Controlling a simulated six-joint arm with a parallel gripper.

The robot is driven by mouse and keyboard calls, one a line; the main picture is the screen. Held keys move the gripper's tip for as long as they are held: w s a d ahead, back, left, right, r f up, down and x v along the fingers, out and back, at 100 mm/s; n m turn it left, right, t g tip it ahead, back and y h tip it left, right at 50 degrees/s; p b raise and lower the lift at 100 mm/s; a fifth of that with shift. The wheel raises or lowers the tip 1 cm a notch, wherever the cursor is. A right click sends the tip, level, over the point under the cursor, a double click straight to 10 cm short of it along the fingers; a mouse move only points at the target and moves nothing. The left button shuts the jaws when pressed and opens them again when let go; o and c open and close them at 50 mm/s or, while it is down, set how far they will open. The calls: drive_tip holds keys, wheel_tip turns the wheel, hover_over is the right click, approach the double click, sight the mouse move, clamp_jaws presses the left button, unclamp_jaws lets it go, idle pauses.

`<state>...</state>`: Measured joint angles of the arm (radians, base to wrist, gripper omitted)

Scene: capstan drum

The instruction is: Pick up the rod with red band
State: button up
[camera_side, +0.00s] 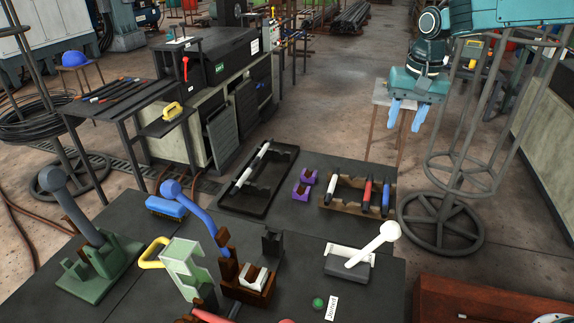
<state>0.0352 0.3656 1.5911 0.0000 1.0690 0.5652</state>
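A brown wooden rack (349,208) stands on the dark table at the centre right. In it are a rod with a wide red section and dark ends (367,193), a mostly white rod (332,187) on the left and a blue rod (386,198) on the right. The red-marked rod is the only one showing clear red, and it leans close to the blue one. My gripper (407,115) hangs at the upper right, above and beyond the rack. Its two light blue fingers point down, apart, with nothing between them.
A black tray (283,186) holding a white rod with dark marks lies left of the rack. Purple blocks (303,184) stand between them. A white lever (374,243), a green lever base (100,262) and a blue lever (195,205) stand nearer. A wire stand (440,218) rises at the right.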

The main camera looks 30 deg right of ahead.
drive_tip(key=m+g, duration=0.1)
drive_tip(key=m, duration=0.1)
hover_over(369, 185)
wheel_tip(369, 185, down, 9)
drive_tip(key=shift+s+a+f, duration=0.15)
wheel_tip(369, 185, down, 9)
drive_tip(key=shift+r, duration=0.2)
drive_tip(key=shift+f, duration=0.1)
drive_tip(key=shift+f, duration=2.5)
drive_tip(key=shift+c, duration=0.2)
clamp_jaws()
